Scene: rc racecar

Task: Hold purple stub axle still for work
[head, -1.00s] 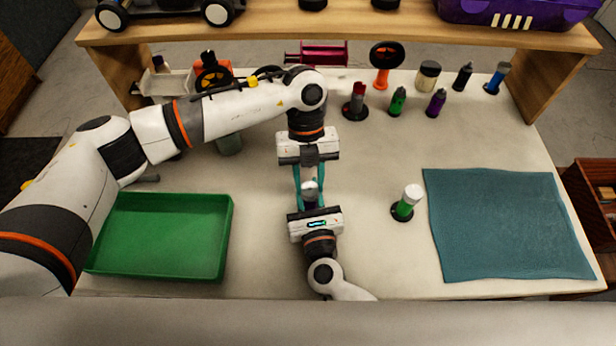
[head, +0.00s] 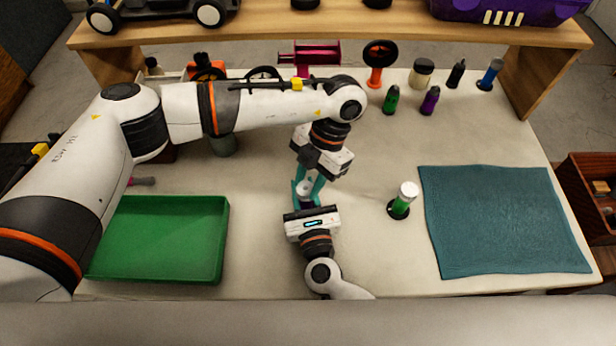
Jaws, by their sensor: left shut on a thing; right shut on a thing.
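My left gripper (head: 304,188) comes down from behind, its teal fingers closed around a small part (head: 304,187) with a pale top. My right gripper (head: 306,200) comes from the front edge and meets the same spot, fingers mostly hidden behind its white body. Something dark, perhaps purple, sits low between the two grippers. I cannot make out the purple stub axle's shape, nor tell which gripper holds which portion. The two grippers are nearly tip to tip above the middle of the table.
A green tray (head: 160,240) lies at left, a teal mat (head: 505,220) at right. A white-capped green bottle (head: 403,200) stands right of the grippers. Several bottles and a black wheel on an orange stand (head: 379,60) line the back, below a wooden shelf (head: 330,28).

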